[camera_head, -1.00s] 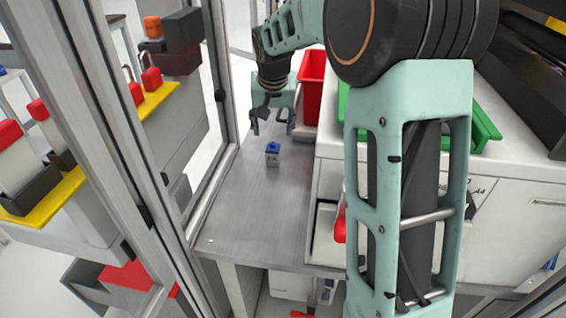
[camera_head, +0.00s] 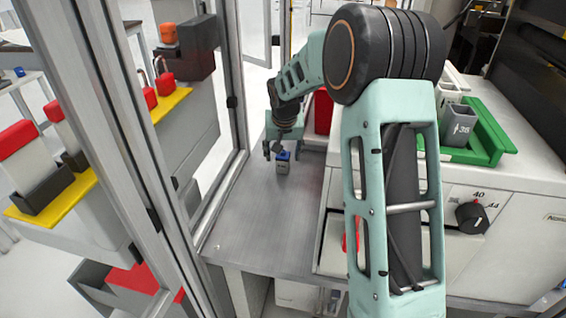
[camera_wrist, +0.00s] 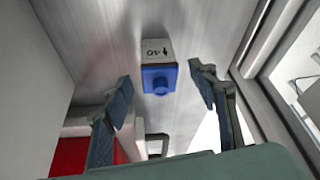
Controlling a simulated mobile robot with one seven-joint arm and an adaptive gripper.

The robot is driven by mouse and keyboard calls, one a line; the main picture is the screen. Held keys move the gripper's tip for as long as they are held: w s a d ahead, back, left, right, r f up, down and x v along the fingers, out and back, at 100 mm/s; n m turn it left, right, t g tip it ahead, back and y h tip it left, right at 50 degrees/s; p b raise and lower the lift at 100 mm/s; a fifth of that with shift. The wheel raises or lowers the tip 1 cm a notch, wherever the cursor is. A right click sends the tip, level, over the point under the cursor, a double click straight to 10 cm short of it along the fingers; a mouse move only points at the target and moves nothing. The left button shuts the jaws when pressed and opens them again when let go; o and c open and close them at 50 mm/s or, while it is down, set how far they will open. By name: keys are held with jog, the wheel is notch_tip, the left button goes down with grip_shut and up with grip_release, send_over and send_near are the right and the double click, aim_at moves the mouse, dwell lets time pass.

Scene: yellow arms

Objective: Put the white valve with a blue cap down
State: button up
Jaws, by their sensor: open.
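The white valve with a blue cap (camera_head: 283,166) stands upright on the grey metal table (camera_head: 250,230). In the wrist view, the valve (camera_wrist: 157,52) shows its blue cap and a white face with dark "40" print. My gripper (camera_head: 281,152) is open at the valve's far side in the head view. In the wrist view, its two fingertips (camera_wrist: 160,92) are spread to either side of the blue cap, with gaps on both sides. No finger is seen touching the valve.
A metal frame post (camera_head: 118,150) stands left of the table. A white machine (camera_head: 490,195) with a black knob (camera_head: 472,217) and a green tray (camera_head: 490,135) is at the right. A red bin (camera_head: 322,112) is behind. The table's front is clear.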

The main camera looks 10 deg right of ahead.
jog(key=shift+f, duration=0.1)
grip_shut()
dwell(0.4)
